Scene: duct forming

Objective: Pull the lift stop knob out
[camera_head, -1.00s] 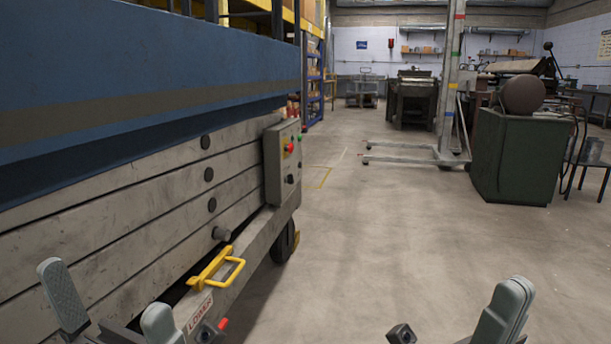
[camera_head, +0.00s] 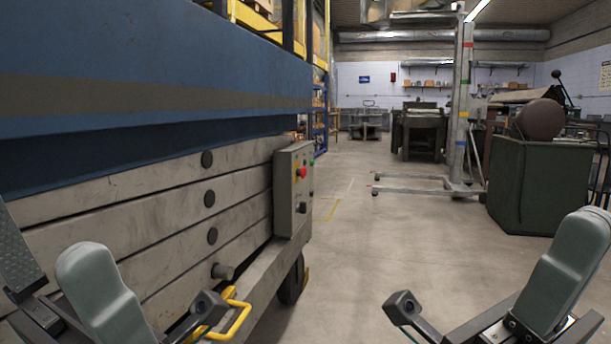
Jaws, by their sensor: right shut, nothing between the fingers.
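The red stop knob (camera_head: 302,172) is on the face of a grey control box (camera_head: 284,195) at the lift's near corner. Whether it is pushed in or out is too small to tell. My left gripper (camera_head: 55,235) is at the lower left, in front of the lift's side panels, its two grey fingers apart and nothing seen between them. My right gripper (camera_head: 585,225) is at the lower right over open floor, shut and empty, well away from the box. Neither gripper touches the knob.
The blue lift platform (camera_head: 150,60) fills the upper left. A yellow handle (camera_head: 240,318) juts from the lift's lower frame. A green cabinet (camera_head: 540,190) with a brown ball stands at the right. A wheeled mast (camera_head: 460,120) stands farther back. The floor between is clear.

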